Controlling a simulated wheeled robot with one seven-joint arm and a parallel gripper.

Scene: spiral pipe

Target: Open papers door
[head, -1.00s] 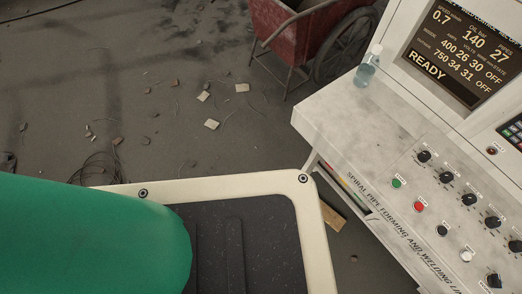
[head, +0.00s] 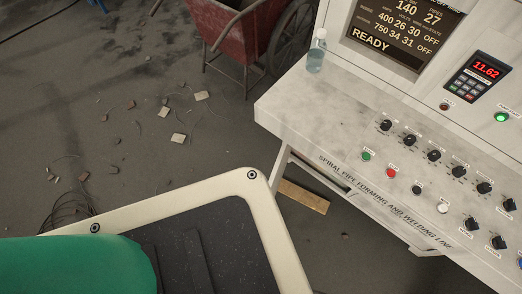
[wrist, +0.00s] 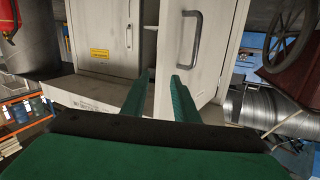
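In the wrist view, a pale door (wrist: 203,65) with a grey bow handle (wrist: 187,40) stands in front of my gripper. A dark gap runs along its left side, beside a second pale cabinet front (wrist: 97,25) with its own handle (wrist: 128,25). I cannot tell which is the papers door. The fingers point at the lower part of the door, below the handle in the picture, and contact is unclear. The head view does not show my gripper.
A control console (head: 330,115) with knobs and buttons stands at the right in the head view. A clear bottle (head: 316,55) is on its ledge. A red cart (head: 235,25) stands behind. Debris (head: 178,138) and wire litter the floor. A red extinguisher (wrist: 9,22) is at the wrist view's left.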

